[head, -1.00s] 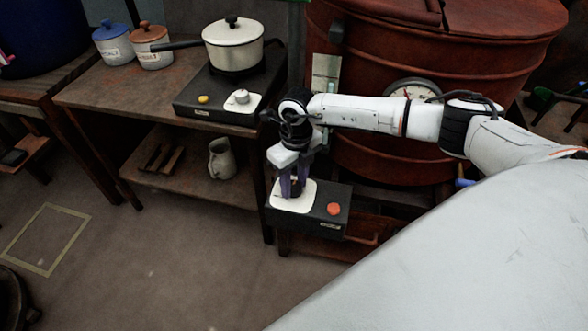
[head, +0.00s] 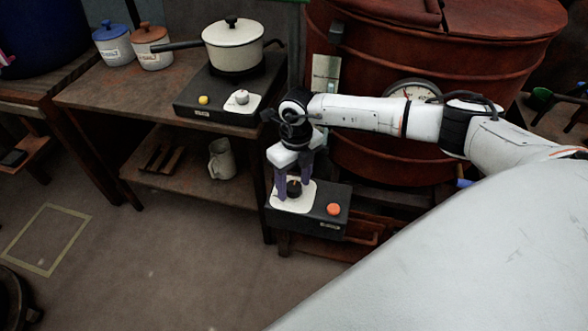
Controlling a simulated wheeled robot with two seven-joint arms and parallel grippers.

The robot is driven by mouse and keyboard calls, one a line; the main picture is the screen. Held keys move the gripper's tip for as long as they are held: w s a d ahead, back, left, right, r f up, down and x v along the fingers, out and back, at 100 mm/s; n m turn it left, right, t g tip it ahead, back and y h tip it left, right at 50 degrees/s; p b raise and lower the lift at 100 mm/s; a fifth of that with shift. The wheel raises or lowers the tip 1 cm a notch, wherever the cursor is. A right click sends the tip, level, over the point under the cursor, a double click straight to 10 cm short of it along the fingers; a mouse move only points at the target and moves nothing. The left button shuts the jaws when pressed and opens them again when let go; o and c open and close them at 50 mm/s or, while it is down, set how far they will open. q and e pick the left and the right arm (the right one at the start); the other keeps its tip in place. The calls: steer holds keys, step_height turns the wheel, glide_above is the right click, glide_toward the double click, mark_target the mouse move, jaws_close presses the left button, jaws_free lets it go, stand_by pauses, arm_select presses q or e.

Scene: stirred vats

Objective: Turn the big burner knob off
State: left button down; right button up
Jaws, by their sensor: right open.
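The big burner's control box (head: 313,223) is a dark box in front of the big red-brown vat. A white dial plate (head: 297,205) lies on top of it, with a dark round knob (head: 294,188) in its middle. A red-orange button or lamp (head: 334,209) sits to the right of the plate. My right gripper (head: 293,184) points down over the plate, open, with its purple fingers on either side of the knob. A gap shows between fingers and knob; whether either touches it I cannot tell. The knob's pointer direction is not readable. My left gripper is out of view.
The red-brown vat (head: 355,80) with a round gauge (head: 412,90) stands behind my right arm. A small hotplate (head: 195,98) with a white pot (head: 233,50) and its own white knob (head: 240,97) stands on the wooden table at left. The floor in front is clear.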

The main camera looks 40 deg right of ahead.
mark_target(295, 185)
step_height(295, 185, up, 10)
steer(key=shift+d+r+p, duration=0.15)
steer(key=shift+d+p, duration=0.05)
steer(key=shift+p, duration=0.2)
stand_by(0.4)
